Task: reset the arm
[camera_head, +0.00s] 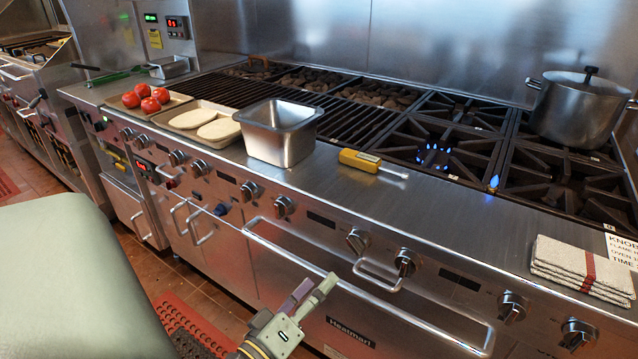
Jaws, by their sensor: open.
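My gripper (311,292) shows at the bottom middle of the head view, in front of the range's oven door. Its fingers point up and to the right, and they are open with nothing between them. It is apart from the steel counter ledge and everything on it. Part of my arm behind the gripper is cut off by the bottom edge of the view.
The range's front ledge (440,215) holds tomatoes (150,98), flat bread (219,129), a steel pan (279,133), a yellow-handled tool (360,161) and folded towels (583,266). A lidded pot (578,110) stands right. Blue flames (433,156) burn. Oven handles (370,292) stick out near my gripper.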

